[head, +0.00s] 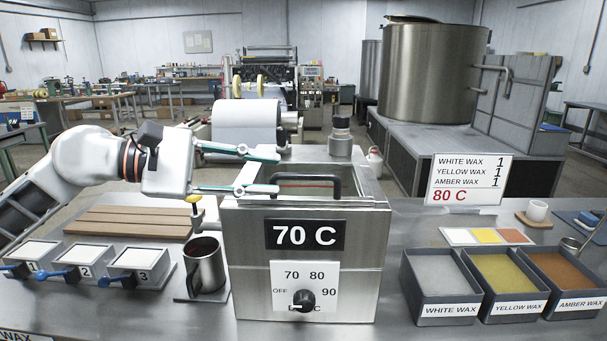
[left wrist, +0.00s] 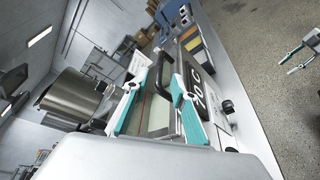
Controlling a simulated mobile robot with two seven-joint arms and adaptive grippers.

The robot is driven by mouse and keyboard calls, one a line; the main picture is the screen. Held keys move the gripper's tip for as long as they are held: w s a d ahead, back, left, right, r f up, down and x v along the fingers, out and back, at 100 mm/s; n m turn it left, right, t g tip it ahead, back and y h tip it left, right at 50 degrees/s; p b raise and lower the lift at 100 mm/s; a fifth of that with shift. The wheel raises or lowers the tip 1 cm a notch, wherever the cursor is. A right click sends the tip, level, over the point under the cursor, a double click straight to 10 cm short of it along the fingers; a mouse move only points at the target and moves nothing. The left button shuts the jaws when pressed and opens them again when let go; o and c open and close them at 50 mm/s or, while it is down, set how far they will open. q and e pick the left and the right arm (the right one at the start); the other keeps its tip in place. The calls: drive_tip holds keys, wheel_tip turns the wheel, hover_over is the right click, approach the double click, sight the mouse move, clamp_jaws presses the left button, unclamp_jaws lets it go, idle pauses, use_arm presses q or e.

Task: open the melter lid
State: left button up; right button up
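The melter (head: 240,290) is a steel box at the middle of the bench, with a "70 C" display and a dial on its front. Its lid (head: 345,203) appears flat on top and carries a black arched handle (head: 336,183). My left gripper (head: 276,172) is open at the handle's left end, its teal-edged fingers apart above the lid. In the left wrist view the handle (left wrist: 177,85) and part of the lid lie beyond and between the open fingers (left wrist: 158,105). My right gripper (left wrist: 292,60) shows only at that view's right edge, its fingers apart over the floor.
A steel mug (head: 205,268) stands close left of the melter, with a yellow-topped item behind it. Three numbered trays (head: 85,258) are at left. White, yellow and amber wax bins (head: 440,285) and a recipe sign (head: 468,180) are at right. Bench between melter and bins is clear.

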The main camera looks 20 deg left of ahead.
sight(299, 175)
use_arm(q)
drive_tip(key=p+x, duration=0.1)
drive_tip(key=x, duration=0.5)
drive_tip(key=shift+d+r+p, duration=0.1)
drive_tip(key=shift+d+p, duration=0.05)
drive_tip(key=shift+p, duration=0.15)
drive_tip(key=shift+x, duration=0.8)
clamp_jaws()
